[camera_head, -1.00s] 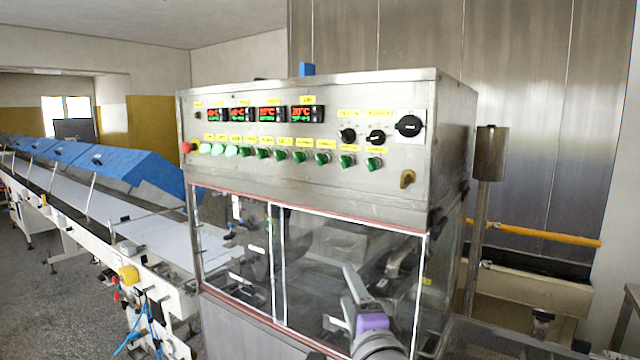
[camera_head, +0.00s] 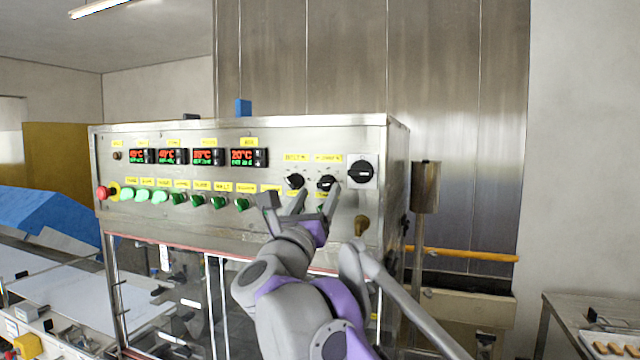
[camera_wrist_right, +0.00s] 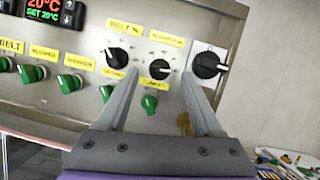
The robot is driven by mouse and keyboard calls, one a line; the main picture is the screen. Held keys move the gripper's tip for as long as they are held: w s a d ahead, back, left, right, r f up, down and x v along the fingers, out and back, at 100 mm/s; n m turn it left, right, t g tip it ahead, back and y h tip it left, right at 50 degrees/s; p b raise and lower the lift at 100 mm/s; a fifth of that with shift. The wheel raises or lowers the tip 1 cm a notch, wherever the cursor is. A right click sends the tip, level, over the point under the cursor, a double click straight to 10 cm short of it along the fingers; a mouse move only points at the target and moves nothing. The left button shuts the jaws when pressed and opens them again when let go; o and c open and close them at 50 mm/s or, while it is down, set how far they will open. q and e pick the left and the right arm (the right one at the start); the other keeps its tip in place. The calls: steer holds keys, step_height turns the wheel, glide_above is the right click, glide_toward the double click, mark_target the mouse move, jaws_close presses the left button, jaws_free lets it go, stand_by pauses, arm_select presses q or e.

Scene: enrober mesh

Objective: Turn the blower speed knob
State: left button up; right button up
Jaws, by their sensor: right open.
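The control panel (camera_head: 150,222) has two small black knobs under yellow labels. The left one (camera_head: 295,181) has a label reading like "BELT %". The right one, apparently the blower speed knob (camera_head: 327,183), has a label too blurred to read surely. My right gripper (camera_head: 316,197) is open in front of the panel at this right knob. In the right wrist view, the blower speed knob (camera_wrist_right: 159,69) shows between the two fingertips, one on each side. I cannot tell whether the fingers touch it. My left gripper is not in view.
A larger black rotary switch (camera_head: 362,171) on a white plate sits just right of the fingers. Green knobs (camera_head: 242,204) line the row below, with red displays (camera_head: 208,156) and a red emergency button (camera_head: 103,192) to the left. A brass-coloured latch (camera_head: 361,225) is below right.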

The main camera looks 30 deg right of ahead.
mark_target(323, 185)
steer(key=shift+x, duration=1.7)
jaws_close()
